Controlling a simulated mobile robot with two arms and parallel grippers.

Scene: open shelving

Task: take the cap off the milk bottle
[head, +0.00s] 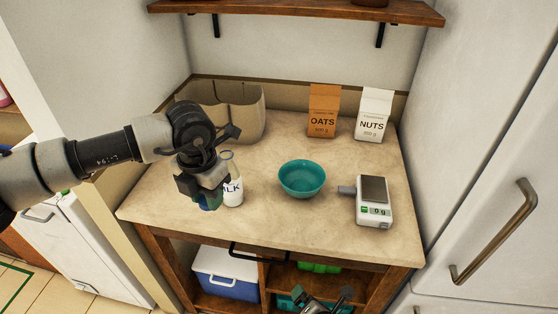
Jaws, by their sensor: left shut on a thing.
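The milk bottle (233,193) stands upright on the counter, white with a "MILK" label partly hidden by my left gripper. A ring-like rim (226,155) shows at its top, with no cap visible on it. My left gripper (208,196) is just left of and in front of the bottle, pointing down. It is shut on a small blue-green thing that looks like the cap (211,202), mostly hidden by the fingers. My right gripper (323,297) shows at the bottom edge, below the counter front, with its fingers apart and nothing seen between them.
A teal bowl (302,181) stands right of the bottle, with a kitchen scale (374,204) further right. An oats package (323,112), a nuts package (373,116) and a beige bin (243,108) stand at the back. The counter's (290,228) front strip is clear.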

